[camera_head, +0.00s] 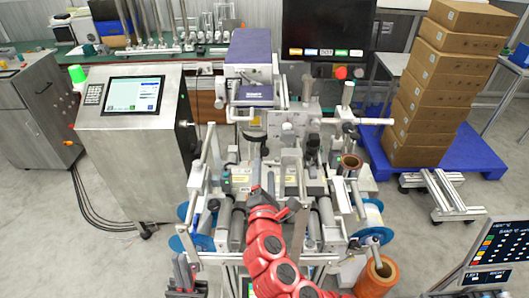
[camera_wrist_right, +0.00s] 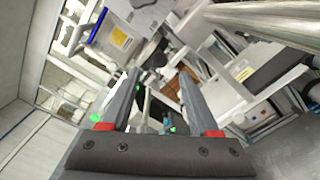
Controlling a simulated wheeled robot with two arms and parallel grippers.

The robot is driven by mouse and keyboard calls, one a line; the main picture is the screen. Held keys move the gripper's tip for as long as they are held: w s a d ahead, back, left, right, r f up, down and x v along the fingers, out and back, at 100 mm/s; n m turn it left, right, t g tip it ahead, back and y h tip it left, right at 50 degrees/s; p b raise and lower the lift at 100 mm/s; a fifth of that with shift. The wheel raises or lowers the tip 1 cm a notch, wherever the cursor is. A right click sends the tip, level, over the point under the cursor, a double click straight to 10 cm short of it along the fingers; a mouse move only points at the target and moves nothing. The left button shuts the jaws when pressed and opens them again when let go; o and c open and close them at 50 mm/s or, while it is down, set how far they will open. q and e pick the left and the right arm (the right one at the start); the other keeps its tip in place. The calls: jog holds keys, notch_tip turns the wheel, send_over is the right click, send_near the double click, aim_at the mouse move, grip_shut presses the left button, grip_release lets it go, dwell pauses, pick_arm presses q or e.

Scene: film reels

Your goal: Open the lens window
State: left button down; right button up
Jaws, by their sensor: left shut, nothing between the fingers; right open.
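The film machine (camera_head: 295,125) fills the middle of the head view, with a purple-lidded unit (camera_head: 250,50) at its back. I cannot make out which part is the lens window. My right gripper (camera_head: 257,192) reaches over the rollers from the front, its fingers mostly hidden by the arm. In the right wrist view its fingers (camera_wrist_right: 157,100) are spread apart, with no part held between them. A pale housing with a yellow label (camera_wrist_right: 119,38) lies beyond the fingertips. My left gripper (camera_head: 183,268) is shut and empty at the lower left, apart from the machine.
A steel cabinet with a screen (camera_head: 135,95) stands left of the machine. Stacked cartons (camera_head: 440,85) stand on a blue pallet (camera_head: 470,150) at the right. A copper-coloured roll (camera_head: 376,278) is at the front right. Metal bars (camera_wrist_right: 270,18) cross the wrist view's upper right.

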aim_at(265, 153)
jog(key=w+p, duration=0.2)
jog(key=w, duration=0.5)
jog(key=shift+w+r, duration=0.1)
jog(key=shift+w, duration=0.5)
grip_shut()
dwell(0.9)
